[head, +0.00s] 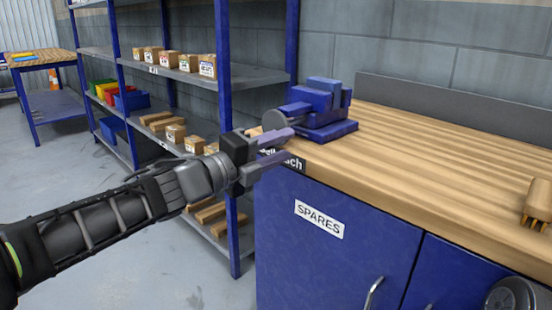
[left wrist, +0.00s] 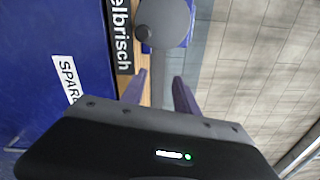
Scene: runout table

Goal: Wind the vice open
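The blue vice (head: 322,108) is on the near left corner of the wooden bench. A grey disc (head: 275,120) is on its left side, facing my left arm. In the left wrist view the disc (left wrist: 163,22) has a small dark knob, and a grey bar (left wrist: 159,66) runs from it toward the space between my fingers. My left gripper (head: 277,148) is open just in front of the disc, at the bench edge. Its fingers (left wrist: 159,92) stand apart with no visible grip on the bar. Whether they touch it I cannot tell. My right gripper is not in view.
The bench top (head: 440,150) is clear beside the vice, with a small wooden brush-like item (head: 538,203) at the right. Below is a blue cabinet (head: 325,260) labelled SPARES. A blue-post shelf rack (head: 222,75) with boxes stands close behind my left arm.

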